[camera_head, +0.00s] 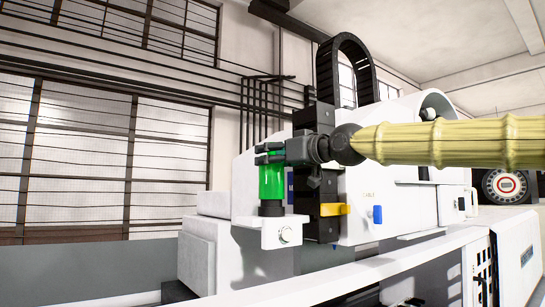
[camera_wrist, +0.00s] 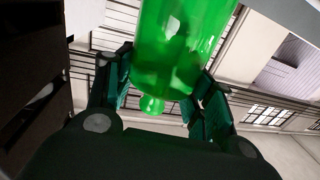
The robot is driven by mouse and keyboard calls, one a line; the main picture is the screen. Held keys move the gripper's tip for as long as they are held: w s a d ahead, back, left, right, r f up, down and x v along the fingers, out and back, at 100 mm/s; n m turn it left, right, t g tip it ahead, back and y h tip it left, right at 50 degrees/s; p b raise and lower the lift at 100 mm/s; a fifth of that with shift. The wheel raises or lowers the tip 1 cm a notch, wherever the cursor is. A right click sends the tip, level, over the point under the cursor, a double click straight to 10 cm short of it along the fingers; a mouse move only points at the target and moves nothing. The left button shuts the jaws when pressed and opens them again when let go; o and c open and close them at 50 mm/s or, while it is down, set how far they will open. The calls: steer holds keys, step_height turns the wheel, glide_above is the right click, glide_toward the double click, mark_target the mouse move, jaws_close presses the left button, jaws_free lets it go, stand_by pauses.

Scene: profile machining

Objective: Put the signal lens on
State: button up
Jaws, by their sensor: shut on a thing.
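The signal lens (camera_head: 271,183) is a green translucent cylinder. In the head view it stands upright over a short black base (camera_head: 271,208) on a white bracket (camera_head: 272,232) at the machine's side. My gripper (camera_head: 270,154) reaches in from the right and is shut on the lens near its top. In the wrist view the lens (camera_wrist: 182,45) fills the upper middle, between the two dark fingers of my gripper (camera_wrist: 165,85). Its lower edge appears to meet the black base, but I cannot tell whether it is fully seated.
The white machine (camera_head: 375,215) stands behind and right of the bracket. A black column (camera_head: 327,190) with a yellow block (camera_head: 335,209) is close to the lens on its right. A blue part (camera_head: 377,214) sits farther right. The space left of the bracket is open, before large windows (camera_head: 80,150).

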steer(key=shift+f+b, duration=0.6)
steer(key=shift+f, duration=0.4)
steer(key=o, duration=1.1)
steer(key=v, duration=1.2)
steer(key=shift+d, duration=0.2)
steer(key=shift+a, duration=0.1)
